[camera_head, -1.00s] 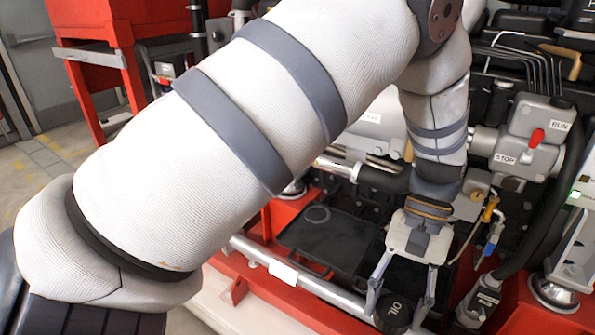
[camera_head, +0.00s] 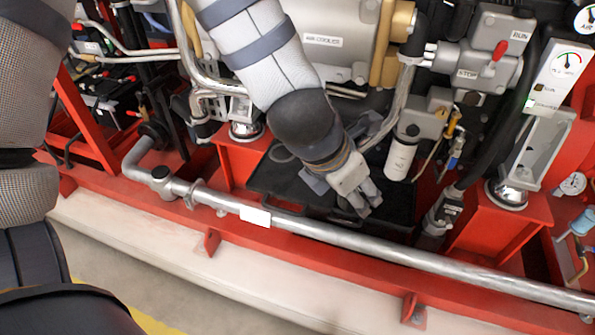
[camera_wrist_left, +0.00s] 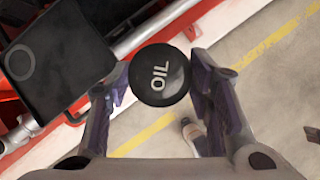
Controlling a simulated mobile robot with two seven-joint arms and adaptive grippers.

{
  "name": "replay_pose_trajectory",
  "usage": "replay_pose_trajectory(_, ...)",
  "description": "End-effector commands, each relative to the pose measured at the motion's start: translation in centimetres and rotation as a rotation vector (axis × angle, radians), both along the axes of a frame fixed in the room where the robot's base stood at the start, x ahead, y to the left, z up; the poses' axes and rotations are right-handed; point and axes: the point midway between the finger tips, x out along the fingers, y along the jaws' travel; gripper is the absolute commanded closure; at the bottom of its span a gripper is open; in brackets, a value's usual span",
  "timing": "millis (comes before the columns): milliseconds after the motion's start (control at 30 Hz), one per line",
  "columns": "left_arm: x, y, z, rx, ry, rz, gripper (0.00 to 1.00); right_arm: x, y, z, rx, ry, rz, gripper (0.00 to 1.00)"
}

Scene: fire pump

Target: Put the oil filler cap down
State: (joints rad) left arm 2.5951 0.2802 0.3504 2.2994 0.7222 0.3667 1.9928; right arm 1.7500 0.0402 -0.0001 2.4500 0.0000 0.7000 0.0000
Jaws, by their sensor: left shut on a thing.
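My left gripper (camera_head: 358,203) reaches down over the black tray (camera_head: 268,178) in the head view. In the left wrist view, the left gripper's two fingers are shut on the oil filler cap (camera_wrist_left: 161,76), a round black cap lettered OIL. The cap is hidden in the head view. The tray also shows in the left wrist view (camera_wrist_left: 62,80), left of the cap, with a round ring mark on its surface. How high the cap is held cannot be told. My right gripper is not in view.
A silver pipe (camera_head: 330,233) runs along the red frame (camera_head: 215,165) in front of the tray. A white cylinder (camera_head: 400,158) hangs just right of the gripper, with hoses and the RUN/STOP unit (camera_head: 480,65) behind. The tray's left part is bare.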

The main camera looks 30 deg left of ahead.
Motion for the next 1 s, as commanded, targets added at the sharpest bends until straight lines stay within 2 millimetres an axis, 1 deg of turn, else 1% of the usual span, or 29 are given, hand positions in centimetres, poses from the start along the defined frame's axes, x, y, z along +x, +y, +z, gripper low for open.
replay_pose_trajectory(67,0.4,1.0,-0.4,0.0,0.003,0.043,1.0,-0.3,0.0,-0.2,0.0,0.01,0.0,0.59)
replay_pose_trajectory(333,4.4,8.4,-4.6,0.0,0.01,0.05,1.0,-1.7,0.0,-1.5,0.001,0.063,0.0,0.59)
replay_pose_trajectory(400,5.0,9.6,-6.7,0.0,0.015,0.047,1.0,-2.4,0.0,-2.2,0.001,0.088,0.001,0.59)
replay_pose_trajectory(500,5.8,10.9,-8.5,-0.001,0.012,0.045,1.0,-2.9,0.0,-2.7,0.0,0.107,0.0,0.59)
replay_pose_trajectory(633,6.4,11.9,-9.5,0.0,0.007,0.042,1.0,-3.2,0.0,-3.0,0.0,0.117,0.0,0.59)
replay_pose_trajectory(700,6.7,12.7,-10.8,0.001,0.009,0.045,1.0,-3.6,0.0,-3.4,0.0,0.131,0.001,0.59)
replay_pose_trajectory(800,6.6,12.5,-12.8,0.001,0.013,0.041,1.0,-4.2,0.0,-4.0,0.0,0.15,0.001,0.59)
replay_pose_trajectory(867,6.6,12.5,-13.2,0.001,0.008,0.042,1.0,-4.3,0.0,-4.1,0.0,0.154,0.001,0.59)
replay_pose_trajectory(1000,6.7,12.4,-13.0,0.001,0.002,0.042,1.0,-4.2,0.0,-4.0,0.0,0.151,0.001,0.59)
